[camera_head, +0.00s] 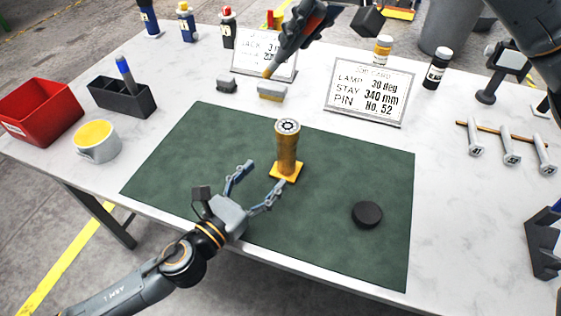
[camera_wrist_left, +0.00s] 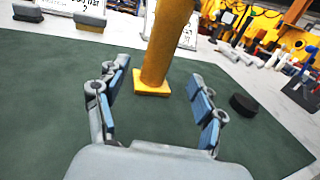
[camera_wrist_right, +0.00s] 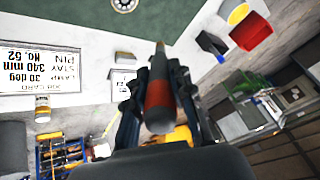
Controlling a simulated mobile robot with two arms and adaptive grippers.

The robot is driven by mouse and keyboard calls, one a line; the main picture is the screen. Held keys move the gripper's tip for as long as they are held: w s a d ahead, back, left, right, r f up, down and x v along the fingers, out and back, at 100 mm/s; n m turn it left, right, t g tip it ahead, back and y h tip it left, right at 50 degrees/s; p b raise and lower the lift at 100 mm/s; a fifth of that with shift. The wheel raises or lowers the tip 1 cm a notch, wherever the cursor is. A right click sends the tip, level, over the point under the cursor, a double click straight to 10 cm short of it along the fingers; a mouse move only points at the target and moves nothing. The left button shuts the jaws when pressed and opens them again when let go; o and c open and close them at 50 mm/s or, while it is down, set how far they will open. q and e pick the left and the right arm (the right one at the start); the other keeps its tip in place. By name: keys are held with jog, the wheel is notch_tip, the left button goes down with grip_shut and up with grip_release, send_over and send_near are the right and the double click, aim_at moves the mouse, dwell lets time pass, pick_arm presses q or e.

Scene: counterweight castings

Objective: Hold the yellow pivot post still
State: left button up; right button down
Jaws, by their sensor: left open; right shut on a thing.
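The yellow pivot post (camera_head: 288,150) stands upright on its square yellow base (camera_head: 285,172) near the middle of the green mat (camera_head: 180,165). A pale, hole-patterned disc tops it. My left gripper (camera_head: 262,178) is open just in front of the post, fingers pointing toward it. In the left wrist view the post (camera_wrist_left: 160,50) rises beyond the open fingers (camera_wrist_left: 158,95), apart from them; its top is cut off. My right gripper (camera_head: 300,38) is above the back of the table, shut on a slim red-and-grey tapered tool (camera_wrist_right: 158,95), seen close in the right wrist view.
A black puck (camera_head: 367,214) lies right of the post. Two printed cards (camera_head: 368,92) (camera_head: 262,62) stand behind the mat. A white mug (camera_head: 97,142), dark pen holder (camera_head: 122,98) and red bin (camera_head: 40,112) are at left. Hanging weights (camera_head: 510,155) are at right. The mat's left side is clear.

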aim_at(281, 164)
pick_arm(q)
notch_tip(281, 164, down, 2)
jog(key=shift+f, duration=0.1)
jog(key=shift+x, duration=3.8)
jog(key=shift+c, duration=0.7)
grip_shut()
